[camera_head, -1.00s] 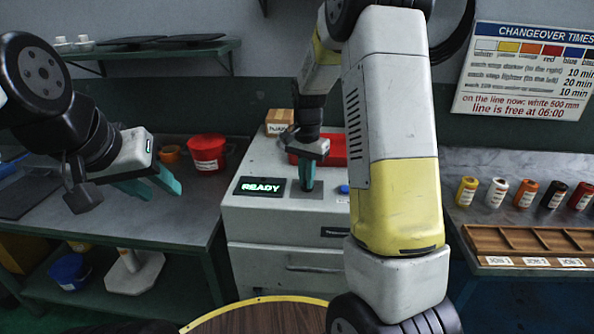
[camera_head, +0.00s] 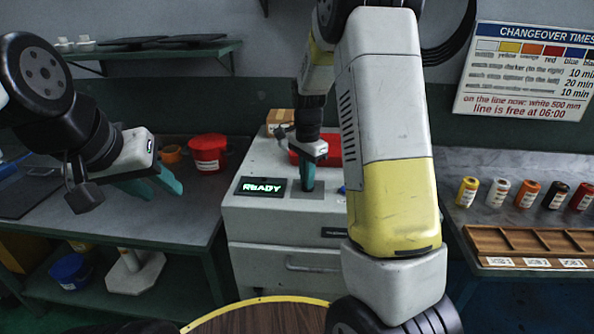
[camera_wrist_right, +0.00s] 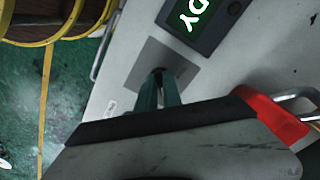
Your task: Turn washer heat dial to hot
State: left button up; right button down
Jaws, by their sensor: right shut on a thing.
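The washer (camera_head: 235,222) is a light grey box in the middle of the head view, with a green "READY" display (camera_head: 261,186) on its top. The heat dial lies on a grey plate (camera_head: 299,192) right of the display; in the right wrist view a small dark part of the dial (camera_wrist_right: 158,71) shows at the fingertips. My right gripper (camera_head: 307,187) points down and is shut on the dial, its teal fingers hiding most of it. The dial's setting cannot be read. My left gripper (camera_head: 160,188) is open and empty over the left bench.
A red tray (camera_head: 322,152) and a cardboard box (camera_head: 279,118) sit at the back of the washer. A red bucket (camera_head: 208,153) stands on the left bench. Several small colour jars (camera_head: 498,194) and a wooden tray (camera_head: 520,243) are on the right bench.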

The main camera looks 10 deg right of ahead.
jog(key=shift+w, duration=0.1)
jog(key=c, duration=1.5)
grip_release()
notch_tip(320, 180, up, 8)
jog(key=shift+f, duration=0.1)
